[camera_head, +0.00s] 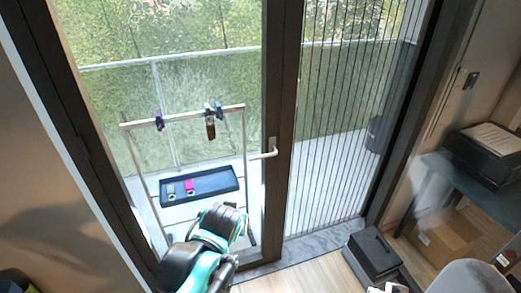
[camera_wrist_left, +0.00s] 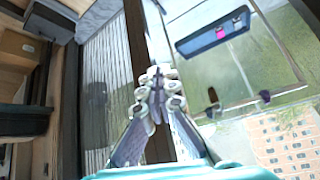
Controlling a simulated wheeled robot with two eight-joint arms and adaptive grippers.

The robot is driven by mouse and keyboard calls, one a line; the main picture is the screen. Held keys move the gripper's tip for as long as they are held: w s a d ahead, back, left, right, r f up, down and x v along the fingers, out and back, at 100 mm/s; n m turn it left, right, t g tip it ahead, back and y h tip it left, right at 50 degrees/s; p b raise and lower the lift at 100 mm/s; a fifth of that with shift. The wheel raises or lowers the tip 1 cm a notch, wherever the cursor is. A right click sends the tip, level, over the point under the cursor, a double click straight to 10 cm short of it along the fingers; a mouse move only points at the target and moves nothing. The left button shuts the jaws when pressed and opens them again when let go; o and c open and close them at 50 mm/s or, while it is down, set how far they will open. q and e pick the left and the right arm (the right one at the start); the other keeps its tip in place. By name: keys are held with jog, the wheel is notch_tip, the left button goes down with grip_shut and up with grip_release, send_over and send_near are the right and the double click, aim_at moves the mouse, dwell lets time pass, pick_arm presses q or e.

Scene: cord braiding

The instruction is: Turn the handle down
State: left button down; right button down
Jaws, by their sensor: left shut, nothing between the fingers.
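The door handle (camera_head: 264,155) is a pale lever on a plate on the dark door frame. It points left and lies about level in the head view. My left arm comes up from the bottom of the head view, below and left of the handle, and hides its own fingertips there. In the left wrist view my left gripper (camera_wrist_left: 158,75) has its fingers together and empty, in front of the dark door frame (camera_wrist_left: 138,35). I cannot make out the handle in that view; the fingers may cover it. My right gripper is not in view.
A white rack (camera_head: 128,160) with clips on its top bar and a dark blue tray (camera_head: 225,181) stand left of the handle. A ribbed screen (camera_head: 335,140) fills the right side. A black box (camera_head: 373,255) sits on the floor at right, near a desk with a printer (camera_head: 485,153).

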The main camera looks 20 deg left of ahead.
pick_arm(q)
jog(key=w+d+r+n+t+y+p, duration=0.1)
jog(key=w+p, duration=0.3)
jog(key=w, duration=1.1)
jog(key=w+d+r+n+t+y+p, duration=0.1)
jog(key=w+r+n+t+y+p, duration=0.1)
jog(key=w, duration=1.3)
jog(key=shift+w+r+n+y+p, duration=0.2)
jog(key=shift+w+n+y+p, duration=0.15)
jog(key=shift+n+y+p, duration=0.6)
jog(key=w+a+f+b, duration=0.1)
jog(key=w+a+f, duration=0.3)
jog(key=w+f, duration=0.3)
jog(key=shift+a+f, duration=0.3)
jog(key=shift+f, duration=0.3)
jog(key=shift+s+f+t+b, duration=0.1)
jog(key=shift+t+b, duration=0.2)
jog(key=shift+b, duration=0.15)
